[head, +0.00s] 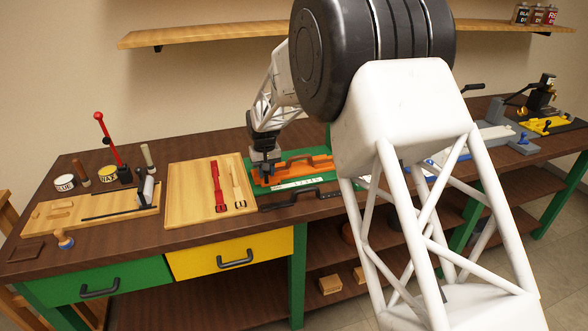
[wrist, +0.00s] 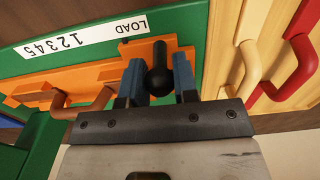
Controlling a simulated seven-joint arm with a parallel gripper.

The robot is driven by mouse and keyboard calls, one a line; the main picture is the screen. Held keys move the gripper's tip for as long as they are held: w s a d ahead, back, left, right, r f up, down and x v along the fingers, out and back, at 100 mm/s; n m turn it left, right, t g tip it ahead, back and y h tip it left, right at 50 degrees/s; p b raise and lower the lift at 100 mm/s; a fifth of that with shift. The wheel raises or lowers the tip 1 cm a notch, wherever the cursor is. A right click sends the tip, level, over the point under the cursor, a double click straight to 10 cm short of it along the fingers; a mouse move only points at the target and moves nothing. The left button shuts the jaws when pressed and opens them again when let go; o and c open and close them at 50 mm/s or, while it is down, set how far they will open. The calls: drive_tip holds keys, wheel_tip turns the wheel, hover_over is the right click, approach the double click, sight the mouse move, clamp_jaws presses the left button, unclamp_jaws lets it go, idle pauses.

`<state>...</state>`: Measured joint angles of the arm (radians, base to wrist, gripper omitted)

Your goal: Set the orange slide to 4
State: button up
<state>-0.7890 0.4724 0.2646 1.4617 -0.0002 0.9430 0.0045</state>
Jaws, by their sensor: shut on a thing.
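The orange slide (head: 300,168) lies on a green board (head: 325,183) in the middle of the bench; it also shows in the wrist view (wrist: 165,45). A black knob (wrist: 159,72) stands up at its LOAD end. My gripper (wrist: 158,82) is shut on this knob, one blue finger on each side. A white scale strip (wrist: 85,38) beside the slide reads LOAD and 1 to 5, and appears upside down in the wrist view. The knob is beside LOAD, away from the numbers. In the head view my gripper (head: 265,168) is at the slide's left end; its fingertips are hard to make out.
A brown bent handle (wrist: 82,103) sits along the orange part. A black handle (head: 290,198) lies in front.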

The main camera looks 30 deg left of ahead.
drive_tip(key=shift+w+d, duration=0.2)
drive_tip(key=shift+d, duration=0.05)
drive_tip(key=shift+w+d, duration=0.1)
idle(0.3)
drive_tip(key=shift+w+d, duration=0.4)
drive_tip(key=shift+w, duration=0.05)
drive_tip(key=shift+w+d, duration=0.1)
idle(0.3)
